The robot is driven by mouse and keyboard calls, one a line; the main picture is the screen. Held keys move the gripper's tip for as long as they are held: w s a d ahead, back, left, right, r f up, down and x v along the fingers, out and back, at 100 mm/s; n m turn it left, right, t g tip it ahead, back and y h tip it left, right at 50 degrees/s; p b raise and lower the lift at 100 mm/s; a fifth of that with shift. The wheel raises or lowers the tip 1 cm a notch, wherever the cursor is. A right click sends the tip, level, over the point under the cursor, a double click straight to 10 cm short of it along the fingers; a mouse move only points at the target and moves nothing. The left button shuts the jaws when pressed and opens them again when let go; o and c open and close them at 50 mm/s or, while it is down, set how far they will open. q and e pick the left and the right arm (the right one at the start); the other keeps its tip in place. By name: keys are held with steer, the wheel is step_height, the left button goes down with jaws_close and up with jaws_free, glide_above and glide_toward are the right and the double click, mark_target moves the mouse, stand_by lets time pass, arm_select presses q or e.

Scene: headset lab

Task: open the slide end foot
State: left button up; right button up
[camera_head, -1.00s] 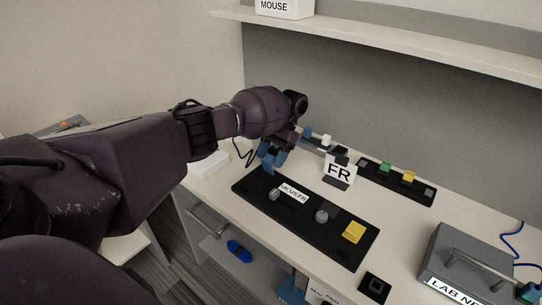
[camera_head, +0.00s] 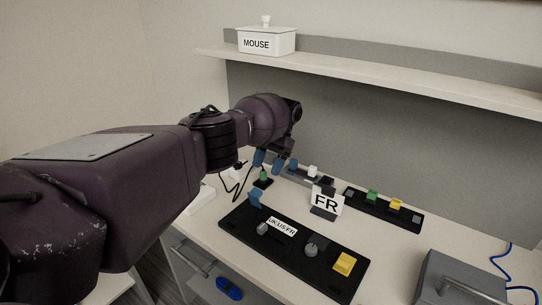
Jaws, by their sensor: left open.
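No part in view is labelled as a slide end foot, so I cannot tell for sure which piece it is. A dark rail (camera_head: 325,180) at the back of the bench carries a blue piece (camera_head: 292,166) and a white piece (camera_head: 312,171). My left gripper (camera_head: 268,162) has blue fingers, is open and seems empty. It hangs over the bench just left of the rail's blue piece, above a green button (camera_head: 264,176) on a black base. I cannot tell whether it touches anything. My right gripper is not in view.
A black board (camera_head: 290,256) has knobs, a yellow block (camera_head: 344,264) and a blue piece (camera_head: 255,198). Another black board (camera_head: 383,210) lies right. A grey box (camera_head: 455,280) is front right; a shelf (camera_head: 370,71) overhangs.

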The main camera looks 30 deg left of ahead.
arm_select(q)
steer(key=shift+b+v, duration=0.4)
steer(key=shift+v, duration=1)
